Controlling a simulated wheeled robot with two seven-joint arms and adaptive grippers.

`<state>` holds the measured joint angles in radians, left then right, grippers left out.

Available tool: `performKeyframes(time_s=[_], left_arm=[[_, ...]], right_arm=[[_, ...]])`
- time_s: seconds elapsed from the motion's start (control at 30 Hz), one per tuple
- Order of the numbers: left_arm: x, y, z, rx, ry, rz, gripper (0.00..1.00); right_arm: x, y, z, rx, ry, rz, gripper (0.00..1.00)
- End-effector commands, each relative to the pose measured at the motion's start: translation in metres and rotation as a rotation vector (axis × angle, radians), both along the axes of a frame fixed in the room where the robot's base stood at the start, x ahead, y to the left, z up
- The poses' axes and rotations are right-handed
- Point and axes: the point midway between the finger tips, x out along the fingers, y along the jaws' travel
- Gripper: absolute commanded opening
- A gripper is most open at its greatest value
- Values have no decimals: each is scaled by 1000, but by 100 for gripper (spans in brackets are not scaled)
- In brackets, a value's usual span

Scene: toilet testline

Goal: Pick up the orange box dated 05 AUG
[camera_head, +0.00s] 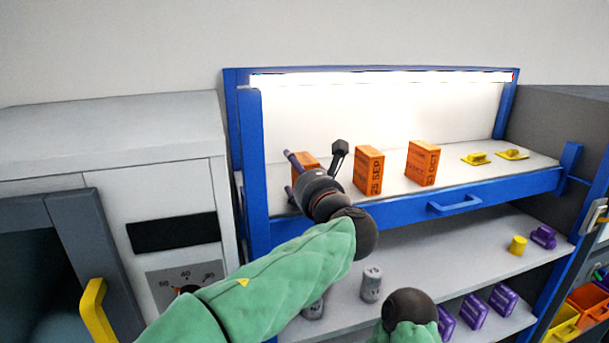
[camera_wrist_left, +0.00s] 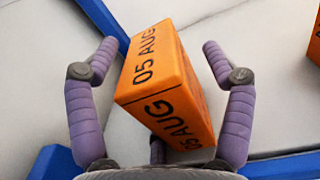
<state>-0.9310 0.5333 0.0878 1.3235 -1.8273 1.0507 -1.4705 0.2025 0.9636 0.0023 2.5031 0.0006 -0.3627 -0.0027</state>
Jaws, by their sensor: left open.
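The orange box dated 05 AUG (camera_wrist_left: 160,75) stands on the upper shelf, with its date showing on two faces in the left wrist view. In the head view the box (camera_head: 303,158) is mostly hidden behind my left gripper (camera_head: 315,160). My left gripper is open, and its purple fingers (camera_wrist_left: 158,50) lie on both sides of the box with visible gaps. The box is tilted in the wrist picture and not gripped. My right gripper is not in view; only part of my right arm shows at the bottom of the head view.
Orange boxes dated 25 SEP (camera_head: 369,171) and 31 OCT (camera_head: 422,163) stand to the right on the same shelf. Yellow items (camera_head: 476,158) lie farther right. A blue frame bar (camera_head: 250,160) rises at the left. The lower shelf holds grey cylinders (camera_head: 371,284) and purple items (camera_head: 503,298).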

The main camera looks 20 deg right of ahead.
Motion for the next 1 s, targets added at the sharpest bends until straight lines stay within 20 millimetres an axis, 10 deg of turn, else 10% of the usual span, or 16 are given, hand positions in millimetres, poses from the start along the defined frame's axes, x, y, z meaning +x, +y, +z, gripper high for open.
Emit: performKeyframes(time_s=[0.07, 0.3, 0.77, 1.0], left_arm=[[-1, 0, 0, 0, 0, -1, 82], [-1, 0, 0, 0, 0, -1, 16], [-1, 0, 7, -2, -2, 0, 15], [-12, -4, 44, -6, -5, -4, 15]], right_arm=[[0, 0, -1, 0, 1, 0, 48], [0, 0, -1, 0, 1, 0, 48], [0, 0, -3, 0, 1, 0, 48], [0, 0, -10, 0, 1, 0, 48]])
